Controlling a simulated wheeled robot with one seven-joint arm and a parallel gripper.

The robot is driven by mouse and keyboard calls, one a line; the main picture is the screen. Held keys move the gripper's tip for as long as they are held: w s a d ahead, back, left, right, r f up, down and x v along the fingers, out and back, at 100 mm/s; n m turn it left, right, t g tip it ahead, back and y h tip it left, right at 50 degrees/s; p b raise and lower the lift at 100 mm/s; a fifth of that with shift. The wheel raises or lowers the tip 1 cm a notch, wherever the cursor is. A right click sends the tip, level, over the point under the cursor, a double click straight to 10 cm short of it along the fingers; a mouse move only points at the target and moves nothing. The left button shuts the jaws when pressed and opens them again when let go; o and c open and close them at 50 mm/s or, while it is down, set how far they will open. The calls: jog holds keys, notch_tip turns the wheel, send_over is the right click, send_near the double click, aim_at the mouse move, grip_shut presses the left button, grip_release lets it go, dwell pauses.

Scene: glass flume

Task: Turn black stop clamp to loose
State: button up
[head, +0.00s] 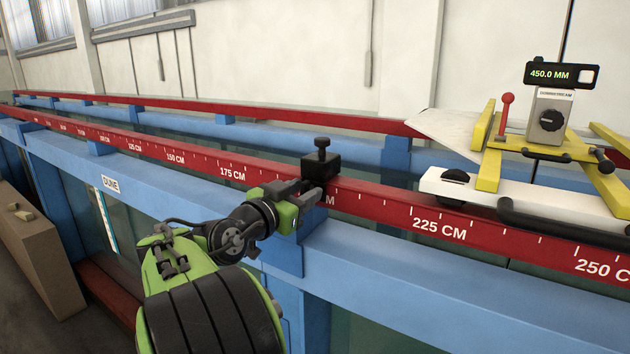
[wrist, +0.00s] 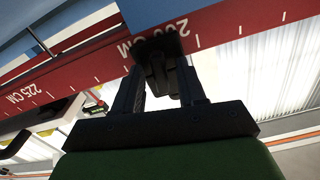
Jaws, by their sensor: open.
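The black stop clamp (head: 321,163) sits on the red rail (head: 385,209), just left of the 225 CM mark, with a black knob on a short stem on top. My gripper (head: 312,192) is at the front of the clamp, close against its lower part; its fingers partly cover it. In the wrist view the open fingers of my gripper (wrist: 159,90) stand either side of a dark part of the clamp (wrist: 160,55), near the 200 CM label. Whether the fingers touch it cannot be told.
To the right, a white carriage (head: 480,190) with yellow frame (head: 545,148) rides the rails; its display (head: 561,75) reads 450.0 MM. A blue beam (head: 400,275) runs below the red rail. A brown box (head: 42,255) stands on the floor at left.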

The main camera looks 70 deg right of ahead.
jog(key=shift+d, duration=0.2)
jog(key=shift+w+a+r, duration=0.1)
jog(key=shift+a, duration=0.5)
jog(key=shift+c, duration=0.6)
jog(key=shift+d, duration=0.25)
grip_shut()
